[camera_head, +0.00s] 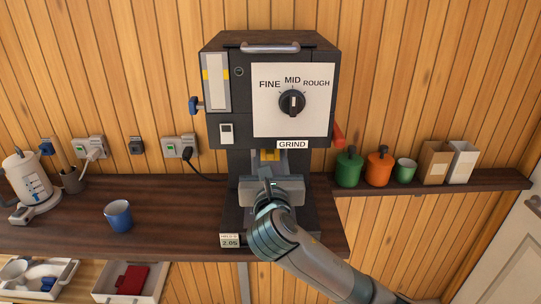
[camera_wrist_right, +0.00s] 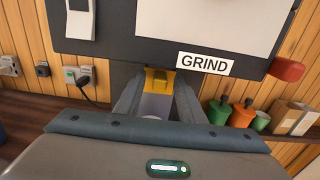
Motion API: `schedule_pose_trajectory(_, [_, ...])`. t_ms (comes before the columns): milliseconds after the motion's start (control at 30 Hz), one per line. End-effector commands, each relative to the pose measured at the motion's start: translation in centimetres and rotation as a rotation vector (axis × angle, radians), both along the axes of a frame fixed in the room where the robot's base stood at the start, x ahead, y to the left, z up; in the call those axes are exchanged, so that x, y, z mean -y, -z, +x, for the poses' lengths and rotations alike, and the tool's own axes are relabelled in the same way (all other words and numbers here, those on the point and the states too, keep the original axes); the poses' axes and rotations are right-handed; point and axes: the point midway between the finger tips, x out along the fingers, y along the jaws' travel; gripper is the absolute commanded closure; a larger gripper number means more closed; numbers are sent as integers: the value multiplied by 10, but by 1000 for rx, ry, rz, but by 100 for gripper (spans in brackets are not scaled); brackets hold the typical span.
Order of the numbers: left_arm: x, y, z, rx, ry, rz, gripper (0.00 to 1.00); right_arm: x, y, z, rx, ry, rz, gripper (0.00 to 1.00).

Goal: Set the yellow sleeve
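The yellow sleeve (camera_head: 270,155) shows under the GRIND label of the dark grinder (camera_head: 225,130), at the middle of its lower front. It also shows in the right wrist view (camera_wrist_right: 160,82), between the tips of my right gripper (camera_wrist_right: 158,98). The right fingers stand apart, one on each side of the sleeve, with a pale grey part below it. I cannot tell whether they touch the sleeve. In the head view my right gripper (camera_head: 270,172) is just below the sleeve, and its wrist hides the grinder's lower middle. My left gripper is not in view.
The grinder has a dial (camera_head: 292,103) and a red lever (camera_head: 339,136). A blue cup (camera_head: 118,215) stands on the dark counter (camera_head: 180,205) to the left. Green and orange canisters (camera_head: 379,167) stand on the right shelf. The counter around the cup is clear.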

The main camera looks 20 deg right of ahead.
Motion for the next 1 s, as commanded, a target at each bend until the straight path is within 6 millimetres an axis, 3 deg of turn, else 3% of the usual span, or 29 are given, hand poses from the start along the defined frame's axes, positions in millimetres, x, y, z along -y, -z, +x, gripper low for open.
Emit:
schedule_pose_trajectory(167, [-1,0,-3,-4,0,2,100,0,0,0,0,0,0,64])
schedule_pose_trajectory(333, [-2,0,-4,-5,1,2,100,0,0,0,0,0,0,100])
schedule_pose_trajectory(567, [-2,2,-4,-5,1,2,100,0,7,0,-1,0,-1,100])
schedule_pose_trajectory(800, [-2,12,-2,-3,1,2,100,0,47,0,-4,0,-2,100])
schedule_pose_trajectory(1000, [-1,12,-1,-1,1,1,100,0,51,0,-2,0,-1,100])
